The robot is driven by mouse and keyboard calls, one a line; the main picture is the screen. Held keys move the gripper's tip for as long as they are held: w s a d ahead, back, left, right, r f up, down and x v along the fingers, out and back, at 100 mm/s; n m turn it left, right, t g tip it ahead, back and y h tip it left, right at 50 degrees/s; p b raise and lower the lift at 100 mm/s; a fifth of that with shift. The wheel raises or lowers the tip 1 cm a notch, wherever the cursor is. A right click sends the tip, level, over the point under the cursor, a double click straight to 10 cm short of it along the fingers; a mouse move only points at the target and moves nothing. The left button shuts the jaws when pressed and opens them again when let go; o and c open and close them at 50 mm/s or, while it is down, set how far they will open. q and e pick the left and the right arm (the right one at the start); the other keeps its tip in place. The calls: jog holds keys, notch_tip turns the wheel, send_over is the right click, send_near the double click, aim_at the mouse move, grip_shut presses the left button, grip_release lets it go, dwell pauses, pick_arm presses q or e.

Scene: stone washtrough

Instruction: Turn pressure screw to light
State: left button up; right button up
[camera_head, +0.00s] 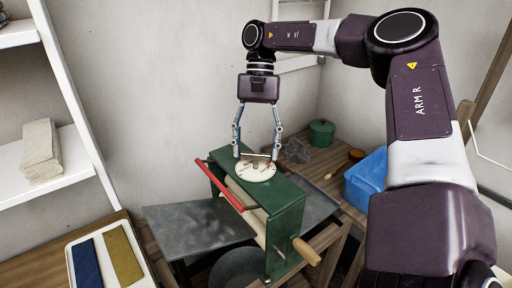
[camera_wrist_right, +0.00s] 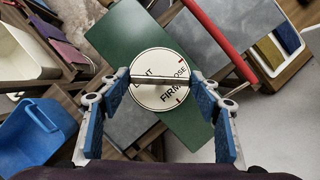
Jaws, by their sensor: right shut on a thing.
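A green wringer (camera_head: 287,205) stands over a grey board. On its top lies a round white dial (camera_head: 249,174) with printed words; the wrist view of the dial (camera_wrist_right: 150,98) shows "LOOSE" and "FIRM" partly, and a part-covered word that seems to be "LIGHT". The pressure screw's metal crossbar (camera_wrist_right: 160,79) runs across the dial, and the bar also shows in the head view (camera_head: 262,155). My right gripper (camera_head: 256,157) comes down from above, its fingers shut on the bar's two ends. The screw's stem is mostly hidden. My left gripper is out of view.
A red bar (camera_head: 232,187) runs along the wringer's left side, and a wooden handle (camera_head: 306,251) sticks out in front. A blue tub (camera_head: 365,180) and a green lidded pot (camera_head: 321,132) stand to the right. A tray with folded cloths (camera_head: 124,252) lies left.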

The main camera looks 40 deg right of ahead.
jog(key=shift+w, duration=0.1)
jog(key=o, duration=1.2)
jog(key=shift+c, duration=0.2)
jog(key=v, duration=1.2)
jog(key=shift+a, duration=0.15)
